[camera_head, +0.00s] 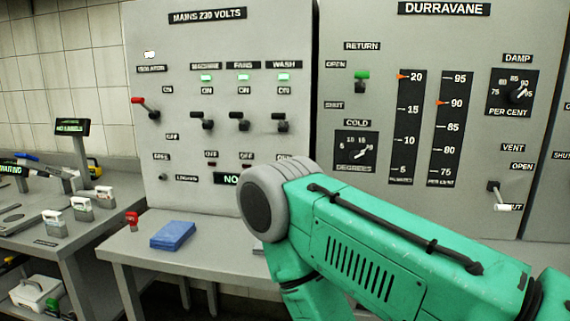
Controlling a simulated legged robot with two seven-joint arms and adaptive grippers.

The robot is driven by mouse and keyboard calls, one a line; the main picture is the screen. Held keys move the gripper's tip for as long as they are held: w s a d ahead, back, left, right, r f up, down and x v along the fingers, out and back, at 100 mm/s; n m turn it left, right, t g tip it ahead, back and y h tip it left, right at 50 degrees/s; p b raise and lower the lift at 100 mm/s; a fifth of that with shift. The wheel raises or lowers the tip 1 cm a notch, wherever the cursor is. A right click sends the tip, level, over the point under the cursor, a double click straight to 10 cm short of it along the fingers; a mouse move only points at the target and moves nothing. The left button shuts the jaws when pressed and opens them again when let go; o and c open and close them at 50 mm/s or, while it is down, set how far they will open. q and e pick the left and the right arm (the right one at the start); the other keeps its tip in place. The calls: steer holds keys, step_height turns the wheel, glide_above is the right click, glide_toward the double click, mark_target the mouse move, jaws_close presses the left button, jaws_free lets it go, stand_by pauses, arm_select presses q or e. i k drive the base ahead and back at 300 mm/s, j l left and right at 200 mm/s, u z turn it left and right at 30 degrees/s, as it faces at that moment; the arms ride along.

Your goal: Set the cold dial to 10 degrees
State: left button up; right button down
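The cold dial (357,154) is a small black square plate with a pale-tipped knob, under the COLD label on the right panel. Its marks include 10 and 15, with DEGREES below; the knob's tip points to the upper right, and the exact reading is too small to tell. A green arm of mine comes in from the lower right, its grey elbow joint below and left of the dial, in front of the panel. The arm's lower part drops out of the bottom of the picture, so its gripper is out of sight. My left gripper is out of view too.
The right panel also carries the damp dial (513,92), two vertical scales, a green-handled return lever (361,81) and a vent lever (498,195). The mains panel (225,110) has several switches.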

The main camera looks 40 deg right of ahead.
mark_target(355, 156)
steer(key=l+z, duration=0.1)
steer(key=z, duration=1.15)
